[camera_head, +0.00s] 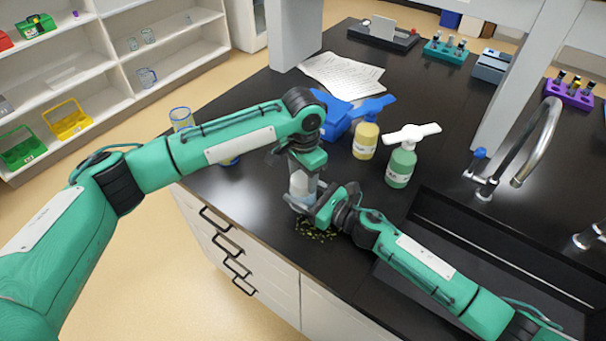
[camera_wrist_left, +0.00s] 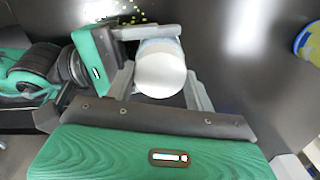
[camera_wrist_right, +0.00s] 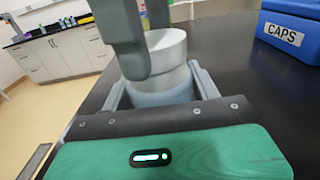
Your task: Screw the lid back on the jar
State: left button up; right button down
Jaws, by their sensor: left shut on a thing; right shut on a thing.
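The jar (camera_head: 301,187) stands upright near the counter's front edge; its clear, bluish body (camera_wrist_right: 165,92) shows in the right wrist view. The pale grey-white lid (camera_wrist_left: 160,72) sits on the jar's mouth; I cannot tell how far it is threaded. My left gripper (camera_head: 303,172) comes down from above and is shut on the lid, with its fingers on either side of it. My right gripper (camera_head: 312,207) comes in low from the right and is shut on the jar's body. Both grippers partly hide the jar in the head view.
Small yellow-green bits (camera_head: 316,232) are scattered on the black counter. A yellow pump bottle (camera_head: 366,142), a green pump bottle (camera_head: 400,166) and a blue box (camera_wrist_right: 288,32) labelled CAPS stand behind. The sink and tap (camera_head: 538,140) are right.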

pick_arm(q)
jog(key=m, duration=0.9)
jog(key=shift+m, duration=0.3)
jog(key=m, duration=0.4)
jog(key=shift+w+m, duration=0.1)
jog(key=shift+m, duration=0.3)
jog(key=m, duration=0.3)
jog(key=o, duration=1.1)
jog(key=shift+r, duration=2.2)
